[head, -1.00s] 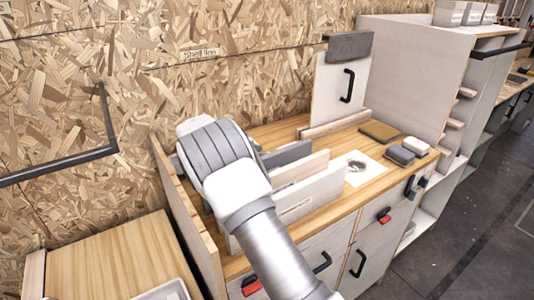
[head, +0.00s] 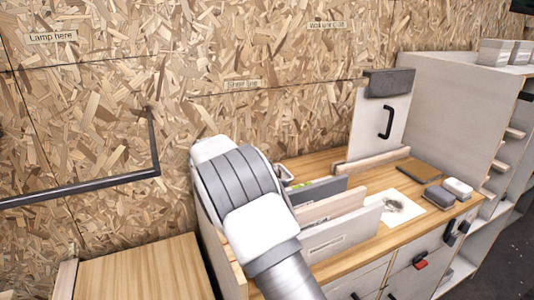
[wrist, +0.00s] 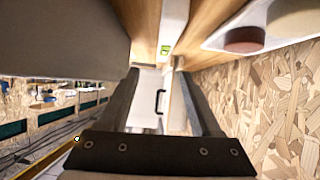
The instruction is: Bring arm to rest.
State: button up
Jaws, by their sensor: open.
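My arm (head: 262,225) reaches up over the left end of the wooden counter (head: 312,167) in the head view. My gripper itself is hidden behind the arm there. In the wrist view my gripper (wrist: 159,75) shows as two dark fingers standing apart, with nothing seen between their tips. Beyond them is a pale panel with a black handle (wrist: 160,101). A large grey surface (wrist: 60,38) fills the upper left of the wrist view, close to the left finger.
Upright boards (head: 345,238) stand on the counter beside my arm. An upright white panel (head: 377,125) with a black handle stands behind them. Dark and light blocks (head: 439,196) lie to the right. A chipboard wall (head: 250,60) closes the back. A lower wooden top (head: 145,272) is at left.

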jog(key=s+d+r+n+g+y+p, duration=0.1)
jog(key=s+d+r+n+y+p, duration=0.15)
jog(key=s+d+r, duration=0.4)
jog(key=s+d+r+n+g+y+p, duration=0.1)
jog(key=s+d+r+n+y, duration=0.25)
jog(key=s+r, duration=0.55)
jog(key=s+a+n+t+y+p, duration=0.1)
jog(key=s+n+t+y+p, duration=0.2)
jog(key=s, duration=2.1)
jog(key=n+y, duration=0.2)
jog(key=n, duration=0.2)
jog(key=shift+s+r, duration=0.2)
jog(key=shift+r, duration=0.1)
